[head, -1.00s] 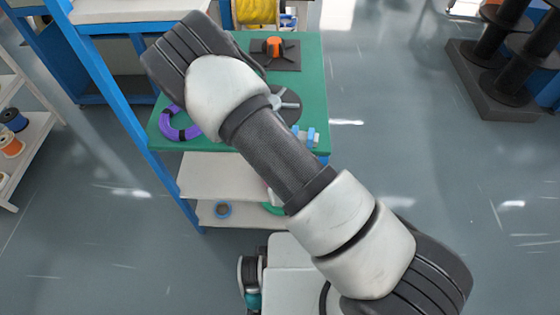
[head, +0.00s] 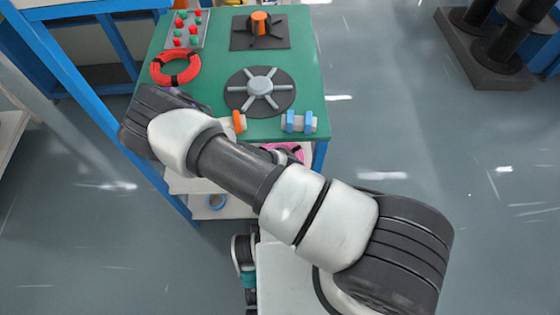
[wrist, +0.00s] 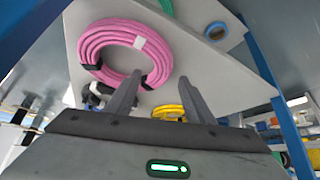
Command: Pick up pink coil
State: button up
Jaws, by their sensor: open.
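The pink coil (wrist: 105,32) lies on a pale shelf in the wrist view, bound with black bands and a white tag. It shows partly in the head view (head: 290,148), at the table's front edge below the top, mostly hidden by my arm. My gripper (wrist: 158,85) is open and empty in the wrist view. The left finger overlaps the coil's lower right edge in the picture. I cannot tell whether it touches. The gripper is hidden in the head view.
A yellow coil (wrist: 168,112) shows beyond the fingers, and a blue ring (wrist: 215,31) lies on the shelf. Blue frame posts (wrist: 282,120) stand on the right. On the green table (head: 215,60) lie a red coil (head: 153,72) and a spoked wheel (head: 260,88).

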jog(key=shift+a+b+x, duration=0.2)
jog(key=shift+b+x, duration=0.3)
jog(key=shift+x, duration=1.05)
jog(key=shift+a+b+x, duration=0.25)
jog(key=shift+b+x, duration=0.2)
jog(key=shift+x, duration=1.1)
jog(key=shift+r, duration=0.15)
grip_shut()
